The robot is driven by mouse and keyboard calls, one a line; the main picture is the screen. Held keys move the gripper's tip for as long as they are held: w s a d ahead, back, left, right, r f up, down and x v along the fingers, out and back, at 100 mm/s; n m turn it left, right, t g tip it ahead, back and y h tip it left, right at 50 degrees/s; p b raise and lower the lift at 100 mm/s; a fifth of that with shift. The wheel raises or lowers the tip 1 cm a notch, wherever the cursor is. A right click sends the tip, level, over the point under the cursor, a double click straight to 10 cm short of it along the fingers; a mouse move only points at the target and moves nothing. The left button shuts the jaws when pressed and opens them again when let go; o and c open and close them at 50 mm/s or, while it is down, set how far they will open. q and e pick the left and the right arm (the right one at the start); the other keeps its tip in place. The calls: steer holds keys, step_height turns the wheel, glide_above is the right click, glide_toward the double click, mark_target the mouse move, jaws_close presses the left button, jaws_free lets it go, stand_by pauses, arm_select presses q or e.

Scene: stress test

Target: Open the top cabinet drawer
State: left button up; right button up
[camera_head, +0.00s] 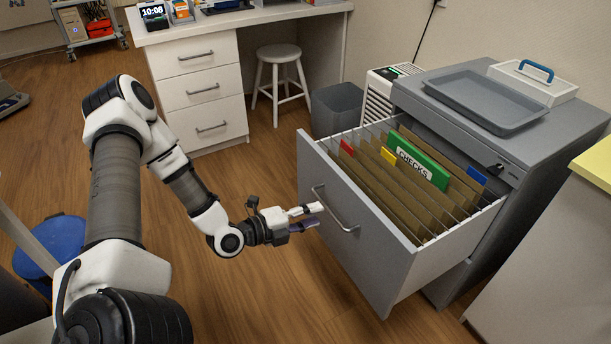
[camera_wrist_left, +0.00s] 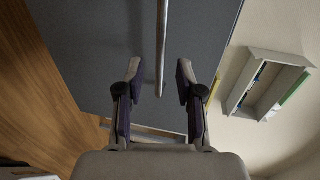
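The top cabinet drawer (camera_head: 378,262) is grey and stands pulled far out of the grey cabinet (camera_head: 514,152). Hanging folders with coloured tabs show inside it. Its bar handle (camera_head: 334,212) is on the front panel. My left gripper (camera_head: 318,214) is in front of that panel, its fingertips close to the handle. In the left wrist view the two fingers (camera_wrist_left: 158,72) are spread apart and the handle (camera_wrist_left: 161,45) runs lengthwise in line with the gap between them. Neither finger visibly closes on the bar. My right gripper is not in view.
A grey tray (camera_head: 486,101) and a white carrier with a blue handle (camera_head: 534,82) lie on the cabinet top. A white desk (camera_head: 198,92), a stool (camera_head: 279,54) and a grey bin (camera_head: 337,108) stand behind. Wooden floor is clear left of the drawer.

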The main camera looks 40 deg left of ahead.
arm_select(q)
steer(key=shift+v, duration=1.05)
